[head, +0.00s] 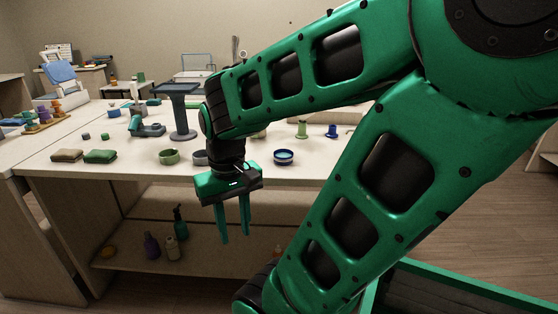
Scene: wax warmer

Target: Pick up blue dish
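The blue dish (283,157) is a small round bowl with a dark blue outside and a lighter blue inside. It sits upright near the front edge of the white table (330,172) in the head view. My gripper (235,240) hangs down in front of the table, left of the dish and nearer to the camera. Its two green fingers point down with a gap between them, and nothing shows between them. The gripper and the dish are apart.
A green bowl (169,157) and a grey bowl (200,158), partly behind my arm, sit left of the dish. A dark pedestal stand (180,112) rises behind them. Folded cloths (100,156) lie farther left. Bottles (152,246) stand on the lower shelf.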

